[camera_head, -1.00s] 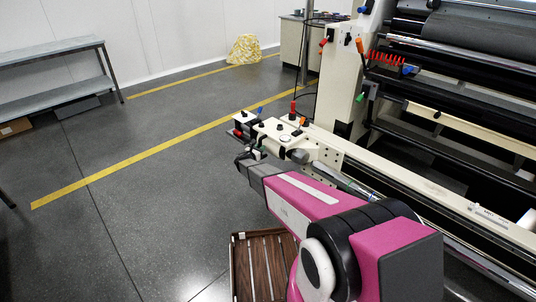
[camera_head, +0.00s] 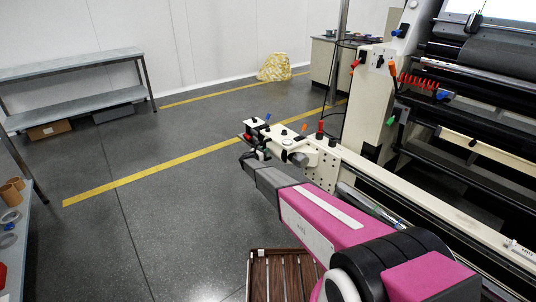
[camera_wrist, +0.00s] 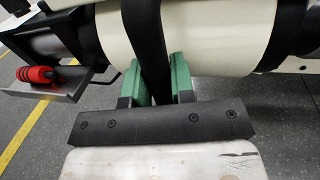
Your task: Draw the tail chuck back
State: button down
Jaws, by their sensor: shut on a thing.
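The tail chuck assembly (camera_head: 288,143) is a cream block with dark knobs and an orange-tipped lever, at the left end of the cream machine in the head view. My gripper (camera_head: 258,157) is at its near left side. In the wrist view my gripper (camera_wrist: 158,84) has green finger pads closed on either side of a black upright bar (camera_wrist: 147,35). The bar stands against a cream horizontal cylinder (camera_wrist: 205,38) with black end bands. The bar's lower end is hidden behind the dark gripper plate. The chuck's tip is too small to make out.
A wooden slatted crate (camera_head: 251,275) stands on the floor below my arm. The machine's rails (camera_head: 400,215) run to the lower right. Open floor lies left, with a yellow line (camera_head: 160,172).

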jog(key=shift+w+a, duration=0.2)
jog(key=c, duration=1)
grip_release()
jog(key=shift+s, duration=0.15)
jog(key=v, duration=1)
jog(key=shift+s+a, duration=0.2)
jog(key=shift+a, duration=0.05)
